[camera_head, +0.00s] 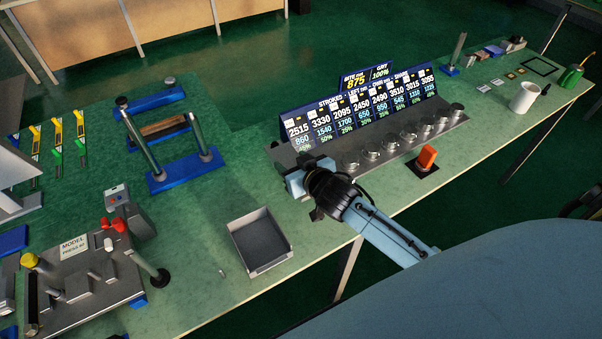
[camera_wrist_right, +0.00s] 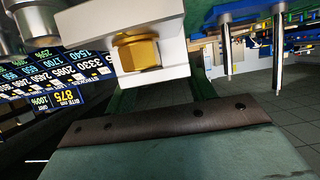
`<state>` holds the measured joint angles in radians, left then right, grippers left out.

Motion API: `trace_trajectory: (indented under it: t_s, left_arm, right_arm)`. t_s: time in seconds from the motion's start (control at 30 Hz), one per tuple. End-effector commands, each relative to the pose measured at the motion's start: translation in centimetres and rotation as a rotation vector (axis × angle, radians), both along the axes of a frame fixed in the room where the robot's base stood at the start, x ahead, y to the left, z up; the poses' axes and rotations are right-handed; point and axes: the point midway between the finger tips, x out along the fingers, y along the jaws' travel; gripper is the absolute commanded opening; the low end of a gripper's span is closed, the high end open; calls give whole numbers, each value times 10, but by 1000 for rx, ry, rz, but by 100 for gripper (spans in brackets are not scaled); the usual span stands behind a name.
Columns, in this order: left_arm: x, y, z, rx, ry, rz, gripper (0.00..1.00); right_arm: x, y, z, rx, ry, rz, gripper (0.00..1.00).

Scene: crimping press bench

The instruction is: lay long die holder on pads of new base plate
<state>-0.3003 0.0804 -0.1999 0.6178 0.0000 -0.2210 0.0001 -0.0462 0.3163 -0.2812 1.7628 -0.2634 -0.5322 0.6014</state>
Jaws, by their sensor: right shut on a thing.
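My right gripper (camera_head: 300,187) is over the bench beside the left end of the display stand. It is shut on a pale grey block, which looks like the die holder (camera_wrist_right: 125,40), with a brass hexagonal piece showing in its face in the right wrist view. Its full length is hidden. A grey steel plate (camera_head: 118,292) at the lower left carries raised blocks and a label starting "MODEL"; it looks like the base plate, but I cannot tell if it is the new one. The held block is well to its right. My left gripper is not in view.
An empty grey tray (camera_head: 260,240) lies between the gripper and the plate. A blue-footed frame (camera_head: 186,171) with upright posts stands left of the gripper. The display board (camera_head: 360,103), a row of metal cups and an orange switch (camera_head: 427,157) are at the right.

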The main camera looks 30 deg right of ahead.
Motion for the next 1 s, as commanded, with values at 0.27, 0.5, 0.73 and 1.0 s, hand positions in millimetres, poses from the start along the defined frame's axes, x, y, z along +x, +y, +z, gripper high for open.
trace_trajectory:
  t_s: [0.27,0.5,0.73,1.0]
  left_arm:
    - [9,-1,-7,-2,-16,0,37]
    - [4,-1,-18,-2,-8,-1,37]
    - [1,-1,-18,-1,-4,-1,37]
    - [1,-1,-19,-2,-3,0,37]
  right_arm:
    - [1,1,-24,2,-8,1,0]
    - [1,1,-54,2,-6,1,0]
    - [2,1,-56,1,-10,3,0]
    - [0,1,-62,0,-1,1,62]
